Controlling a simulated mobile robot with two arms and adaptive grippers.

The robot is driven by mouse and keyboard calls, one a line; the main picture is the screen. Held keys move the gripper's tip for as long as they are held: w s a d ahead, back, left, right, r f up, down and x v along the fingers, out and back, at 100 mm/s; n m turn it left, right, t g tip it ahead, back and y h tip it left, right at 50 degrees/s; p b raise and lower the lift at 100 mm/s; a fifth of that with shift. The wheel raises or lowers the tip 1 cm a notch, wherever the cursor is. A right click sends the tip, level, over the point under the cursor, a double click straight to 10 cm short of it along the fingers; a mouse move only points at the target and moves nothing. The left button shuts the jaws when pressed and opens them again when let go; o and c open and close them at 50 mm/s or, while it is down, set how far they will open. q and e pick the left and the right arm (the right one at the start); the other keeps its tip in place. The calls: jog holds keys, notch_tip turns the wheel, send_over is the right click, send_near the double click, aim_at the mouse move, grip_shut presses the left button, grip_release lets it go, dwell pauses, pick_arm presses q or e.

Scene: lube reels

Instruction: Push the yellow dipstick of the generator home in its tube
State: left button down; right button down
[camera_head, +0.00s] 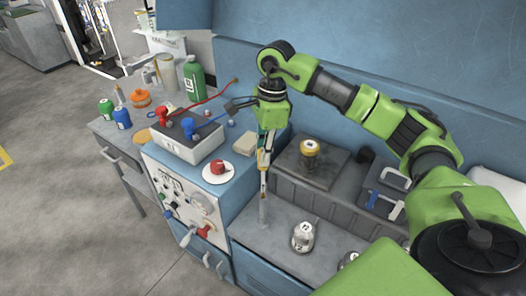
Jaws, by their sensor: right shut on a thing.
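My right gripper (264,172) points down above the blue-grey generator top and is shut on a slim yellow-orange piece, which looks like the dipstick (263,187). The fingers cover most of the dipstick. Directly below stands a thin grey upright tube (263,211). The dipstick lines up with the tube in this view, but I cannot tell how deep it sits. My left gripper is not in view.
A numbered metal cap (303,236) stands right of the tube. A dark box with a yellow-topped cap (310,147) is behind it. To the left are a red knob on a white disc (218,169), a grey box (187,143) and several bottles.

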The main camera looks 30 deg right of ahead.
aim_at(263, 183)
jog(key=shift+f+b, duration=1.5)
jog(key=shift+f, duration=0.45)
jog(key=shift+f, duration=0.1)
jog(key=shift+f+b, duration=1.9)
jog(key=shift+f, duration=0.6)
jog(key=shift+f, duration=0.1)
jog(key=shift+f+b, duration=1.45)
jog(key=shift+f, duration=0.35)
jog(key=c, duration=1.8)
grip_release()
jog(key=shift+r, duration=0.1)
